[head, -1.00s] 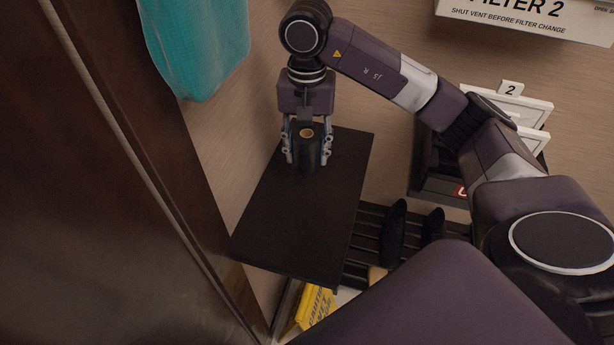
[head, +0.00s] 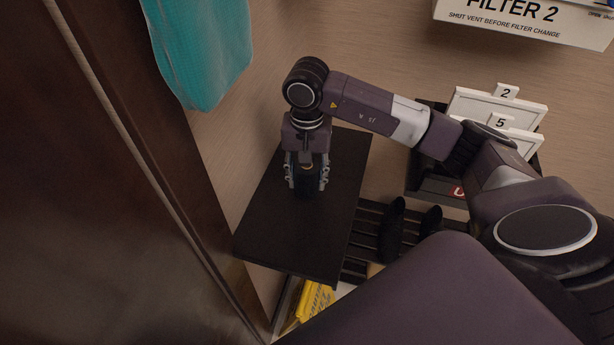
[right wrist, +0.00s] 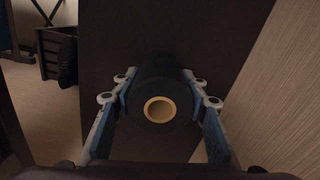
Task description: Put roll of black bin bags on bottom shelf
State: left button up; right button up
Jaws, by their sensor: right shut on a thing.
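The roll of black bin bags (head: 307,186) is dark with a tan core, which shows clearly in the right wrist view (right wrist: 160,109). My right gripper (head: 307,184) is shut on it, one finger on each side, and the roll stands upright with its core facing up. It is over the dark shelf board (head: 285,235); whether it touches the board I cannot tell. In the right wrist view the gripper (right wrist: 160,105) has the roll between its pads. My left gripper is not in view.
A teal cloth (head: 200,50) hangs at the upper left, beside a dark door panel (head: 100,200). A slatted black rack (head: 370,235) and a yellow caution sign (head: 312,299) are beside and below the board. White numbered cards (head: 498,108) stand in a dark holder at right.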

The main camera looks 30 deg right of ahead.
jog(key=o, duration=1.2)
jog(key=shift+o, duration=0.5)
